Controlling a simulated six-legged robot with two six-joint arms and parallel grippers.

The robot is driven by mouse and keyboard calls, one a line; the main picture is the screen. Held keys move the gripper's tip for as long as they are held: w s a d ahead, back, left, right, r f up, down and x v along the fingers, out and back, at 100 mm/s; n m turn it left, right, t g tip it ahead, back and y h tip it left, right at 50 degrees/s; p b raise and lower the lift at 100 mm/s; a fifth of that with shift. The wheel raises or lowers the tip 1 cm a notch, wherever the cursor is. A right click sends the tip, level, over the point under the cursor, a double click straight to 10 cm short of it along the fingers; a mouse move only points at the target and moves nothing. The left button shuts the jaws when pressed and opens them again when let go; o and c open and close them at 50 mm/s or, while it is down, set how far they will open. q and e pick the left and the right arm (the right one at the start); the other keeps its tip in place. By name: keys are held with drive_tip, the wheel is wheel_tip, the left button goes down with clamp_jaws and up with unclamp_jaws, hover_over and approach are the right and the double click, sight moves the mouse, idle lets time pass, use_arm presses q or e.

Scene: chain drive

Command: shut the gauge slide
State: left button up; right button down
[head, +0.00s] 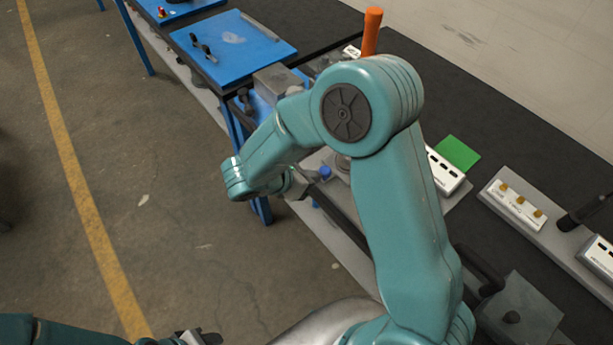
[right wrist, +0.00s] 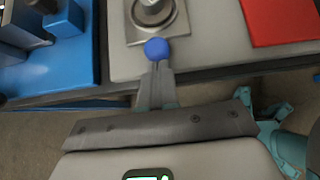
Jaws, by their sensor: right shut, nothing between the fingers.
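My right gripper (head: 302,183) is shut and empty at the near edge of the bench. It also shows in the right wrist view (right wrist: 157,70), its closed fingertips at a blue ball knob (right wrist: 156,48); whether they touch it I cannot tell. The knob also shows in the head view (head: 325,172). It sits in front of a round metal piece on a square plate (right wrist: 180,30). I cannot tell for certain which part is the gauge slide or how far open it stands. My left gripper (head: 197,338) shows only partly at the bottom edge; its jaws are unclear.
My right arm hides much of the bench. An orange cylinder (head: 371,32) stands behind it. A green plate (head: 457,152) and a grey board with a white block (head: 515,208) lie to the right. A blue table (head: 232,46) is at the back left. A red plate (right wrist: 283,22) shows in the wrist view.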

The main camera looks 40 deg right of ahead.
drive_tip(key=shift+d, duration=0.1)
drive_tip(key=d, duration=0.3)
drive_tip(key=d+b, duration=0.1)
drive_tip(key=d, duration=0.3)
drive_tip(key=d+b, duration=0.1)
drive_tip(key=d, duration=0.3)
drive_tip(key=shift+w+f, duration=0.1)
drive_tip(key=shift+w, duration=0.25)
drive_tip(key=shift+d, duration=0.4)
drive_tip(key=shift+r, duration=0.2)
drive_tip(key=shift+d, duration=0.1)
